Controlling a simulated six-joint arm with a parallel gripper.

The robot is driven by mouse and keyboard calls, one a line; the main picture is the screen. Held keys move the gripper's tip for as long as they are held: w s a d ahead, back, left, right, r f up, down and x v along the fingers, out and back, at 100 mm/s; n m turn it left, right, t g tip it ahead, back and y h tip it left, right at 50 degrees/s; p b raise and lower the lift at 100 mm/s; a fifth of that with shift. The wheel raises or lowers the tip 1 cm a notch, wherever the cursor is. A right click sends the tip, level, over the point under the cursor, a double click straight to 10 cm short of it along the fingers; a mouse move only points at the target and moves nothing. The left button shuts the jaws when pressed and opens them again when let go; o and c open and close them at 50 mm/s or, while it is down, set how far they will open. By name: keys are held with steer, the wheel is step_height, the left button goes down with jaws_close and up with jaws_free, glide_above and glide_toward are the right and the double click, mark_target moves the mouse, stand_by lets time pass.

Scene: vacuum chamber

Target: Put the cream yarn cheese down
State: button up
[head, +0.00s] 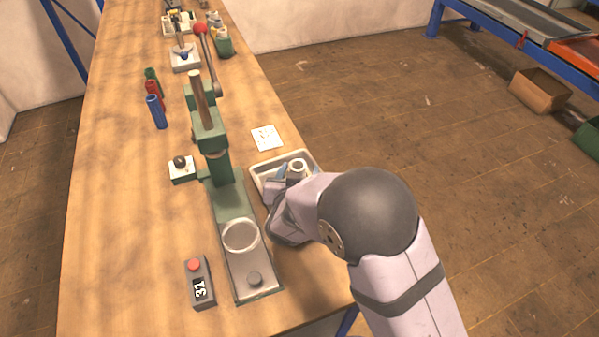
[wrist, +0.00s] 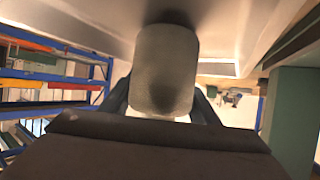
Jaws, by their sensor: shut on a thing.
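The cream yarn cheese (head: 297,166) is a short pale cylinder with an open top, at the shallow pale tray (head: 256,172) on the right edge of the bench. My gripper (head: 283,172) is shut on the yarn cheese. In the wrist view the yarn cheese (wrist: 165,72) fills the middle, between the dark fingers (wrist: 163,108). A pale surface lies right by its far end, but I cannot tell whether they touch. My wrist hides the near part of the tray.
A green press (head: 212,135) with a red-knobbed lever and a round ring on its base stands left of the tray. The bench's left side is clear.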

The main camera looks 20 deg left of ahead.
steer(key=shift+f, duration=0.25)
steer(key=o, duration=1.2)
steer(key=shift+s+r, duration=0.1)
steer(key=shift+r, duration=0.05)
steer(key=b+v, duration=0.1)
steer(key=v, duration=1)
steer(key=shift+s+d+r, duration=0.1)
steer(key=shift+s+r, duration=0.1)
steer(key=shift+s, duration=0.15)
